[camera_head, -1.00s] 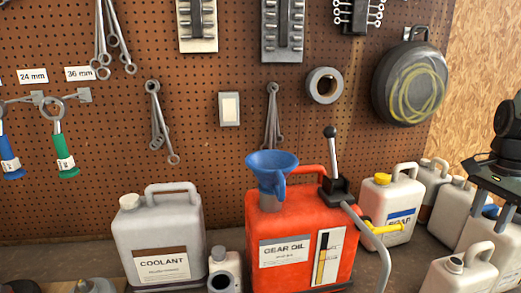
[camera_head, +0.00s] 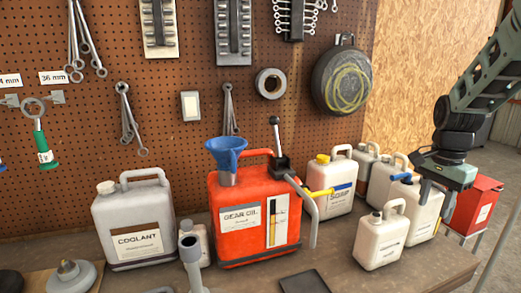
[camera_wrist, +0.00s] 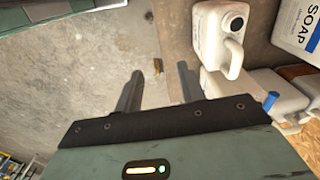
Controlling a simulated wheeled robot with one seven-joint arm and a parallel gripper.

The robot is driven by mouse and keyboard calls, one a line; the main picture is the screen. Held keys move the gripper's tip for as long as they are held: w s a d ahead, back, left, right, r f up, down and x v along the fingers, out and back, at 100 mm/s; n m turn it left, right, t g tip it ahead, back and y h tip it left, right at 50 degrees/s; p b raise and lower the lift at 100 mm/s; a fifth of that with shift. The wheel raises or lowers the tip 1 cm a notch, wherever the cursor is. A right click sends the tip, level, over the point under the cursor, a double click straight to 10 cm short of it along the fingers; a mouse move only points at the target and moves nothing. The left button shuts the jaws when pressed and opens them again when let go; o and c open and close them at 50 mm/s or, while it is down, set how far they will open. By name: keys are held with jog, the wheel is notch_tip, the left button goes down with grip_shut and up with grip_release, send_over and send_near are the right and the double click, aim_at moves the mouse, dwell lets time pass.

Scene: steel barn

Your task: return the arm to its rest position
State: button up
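My arm (camera_head: 485,85) comes in from the upper right in the head view, its dark wrist bent downward. Below the fingers are bare grey floor and a brown bench edge. In the head view my gripper's green-grey body is at the right end of the bench, by the white jugs; its fingers are mostly hidden or hard to make out there. The arm is extended, not folded.
A white jug (camera_head: 380,240) stands near the bench's right edge, close to my gripper; it also shows in the wrist view (camera_wrist: 215,40). The soap jug (camera_head: 330,188) and orange gear oil can (camera_head: 255,220) stand further left. A red box (camera_head: 478,205) is beyond the bench.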

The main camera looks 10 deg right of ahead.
jog(key=s+a+f+n+y+b, duration=0.15)
jog(key=a+n, duration=1.05)
jog(key=a, duration=1.2)
jog(key=s+a+f+n, duration=0.3)
jog(key=s+a+n, duration=0.9)
jog(key=s+a, duration=0.2)
jog(key=shift+s+a+f+b, duration=0.2)
jog(key=shift+s+b, duration=0.1)
jog(key=shift+s, duration=0.45)
